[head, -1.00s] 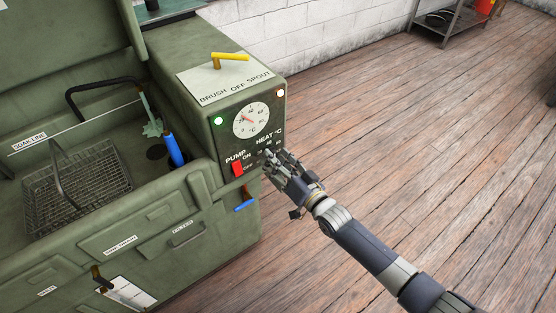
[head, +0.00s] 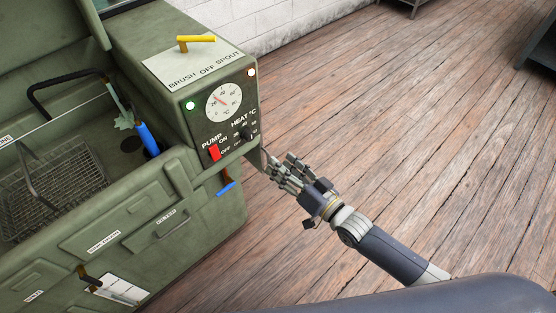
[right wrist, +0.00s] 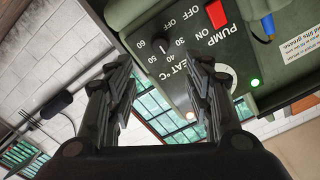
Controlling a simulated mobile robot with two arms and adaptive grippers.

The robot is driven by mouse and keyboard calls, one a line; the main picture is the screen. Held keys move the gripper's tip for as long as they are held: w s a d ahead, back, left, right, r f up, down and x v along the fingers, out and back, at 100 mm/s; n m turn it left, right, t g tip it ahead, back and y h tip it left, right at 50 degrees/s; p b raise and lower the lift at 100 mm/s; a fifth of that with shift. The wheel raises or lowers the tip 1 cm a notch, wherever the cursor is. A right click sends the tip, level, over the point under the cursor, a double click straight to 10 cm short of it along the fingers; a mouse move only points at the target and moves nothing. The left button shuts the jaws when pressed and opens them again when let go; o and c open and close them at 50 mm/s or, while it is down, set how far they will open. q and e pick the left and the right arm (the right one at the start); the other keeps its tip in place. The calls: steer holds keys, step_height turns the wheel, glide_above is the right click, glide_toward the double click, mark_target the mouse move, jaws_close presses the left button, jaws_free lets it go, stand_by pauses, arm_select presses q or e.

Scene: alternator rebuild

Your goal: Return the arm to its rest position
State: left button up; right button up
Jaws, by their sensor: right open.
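My right gripper (head: 283,172) is in the head view, just right of the green parts washer's control panel and apart from it. Its jaws are open and empty. The right wrist view also shows its two fingers (right wrist: 158,90) spread, with the panel beyond them. The panel carries a black heat knob (head: 247,132), a red pump switch (head: 214,152) and a round temperature dial (head: 224,102). The heat knob also shows in the right wrist view (right wrist: 187,67). A green lamp (head: 190,105) and a pale orange-white lamp (head: 251,72) are lit. My left gripper is not in view.
The green washer (head: 200,215) fills the left side, with a wire basket (head: 55,190) and a blue-handled brush (head: 147,138) in its tub. A yellow lever (head: 195,40) is on top. A blue-handled valve (head: 227,188) sticks out below the panel.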

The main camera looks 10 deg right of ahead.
stand_by(0.5)
steer(key=s+d+f+g+h, duration=0.2)
steer(key=s+d+f+h, duration=0.15)
steer(key=f, duration=0.65)
steer(key=s+d+f+g+h, duration=0.1)
steer(key=s+d+f+h, duration=0.3)
steer(key=f, duration=0.6)
steer(key=s+d+f+g, duration=0.2)
steer(key=d+f, duration=0.3)
steer(key=f, duration=0.5)
steer(key=s+d+f+g+h, duration=0.1)
steer(key=s+f+g, duration=0.2)
steer(key=s, duration=0.8)
steer(key=s+d+f+g+h, duration=0.1)
steer(key=s+f+g, duration=0.1)
steer(key=s+f, duration=0.5)
steer(key=s+d+f+n+g+h, duration=0.1)
steer(key=s+f+g, duration=0.2)
steer(key=s, duration=1.3)
step_height(320, 180, down, 3)
steer(key=shift+d+f+g, duration=0.1)
steer(key=shift+d+g, duration=0.2)
steer(key=shift+d, duration=0.1)
steer(key=shift+w, duration=0.1)
